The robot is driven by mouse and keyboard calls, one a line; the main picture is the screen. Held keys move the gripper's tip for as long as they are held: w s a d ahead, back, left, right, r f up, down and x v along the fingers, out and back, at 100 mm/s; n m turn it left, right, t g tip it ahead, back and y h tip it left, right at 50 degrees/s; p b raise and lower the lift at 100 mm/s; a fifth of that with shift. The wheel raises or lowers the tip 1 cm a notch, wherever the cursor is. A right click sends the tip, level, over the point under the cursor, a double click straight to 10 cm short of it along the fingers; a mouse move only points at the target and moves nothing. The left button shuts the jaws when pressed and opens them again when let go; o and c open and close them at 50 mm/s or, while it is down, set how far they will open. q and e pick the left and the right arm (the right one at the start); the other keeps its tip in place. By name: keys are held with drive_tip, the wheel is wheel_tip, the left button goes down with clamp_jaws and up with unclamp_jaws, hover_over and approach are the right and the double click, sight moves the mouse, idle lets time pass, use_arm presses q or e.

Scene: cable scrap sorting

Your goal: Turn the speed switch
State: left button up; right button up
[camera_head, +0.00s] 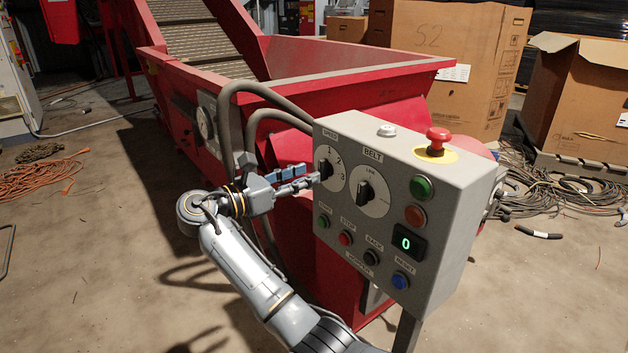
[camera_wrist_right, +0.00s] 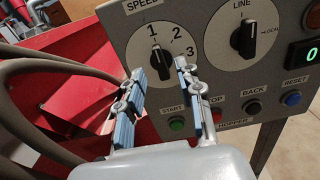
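The grey control box (camera_head: 450,215) carries the speed switch (camera_head: 326,170), a black knob on a white dial marked 1, 2 and 3 at its left. The switch also shows in the right wrist view (camera_wrist_right: 158,60), its pointer toward the 1. My right gripper (camera_head: 312,176) reaches it from the left. In the wrist view its two blue-padded fingers (camera_wrist_right: 160,70) are apart, with the tips on either side of the knob. A gap appears between fingers and knob; contact cannot be told. My left gripper is not in view.
Right of the switch is the belt knob (camera_head: 366,194) on its own dial. Below are several push buttons, including a green start button (camera_head: 323,221). A red emergency stop (camera_head: 437,139) stands on top. The display (camera_head: 405,244) reads 0. Hoses and a red hopper (camera_head: 330,55) are behind.

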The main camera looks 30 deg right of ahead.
sight(319, 169)
drive_tip(key=shift+w+d+b, duration=0.15)
drive_tip(key=shift+d+b, duration=0.35)
drive_tip(key=shift+d, duration=1.35)
clamp_jaws()
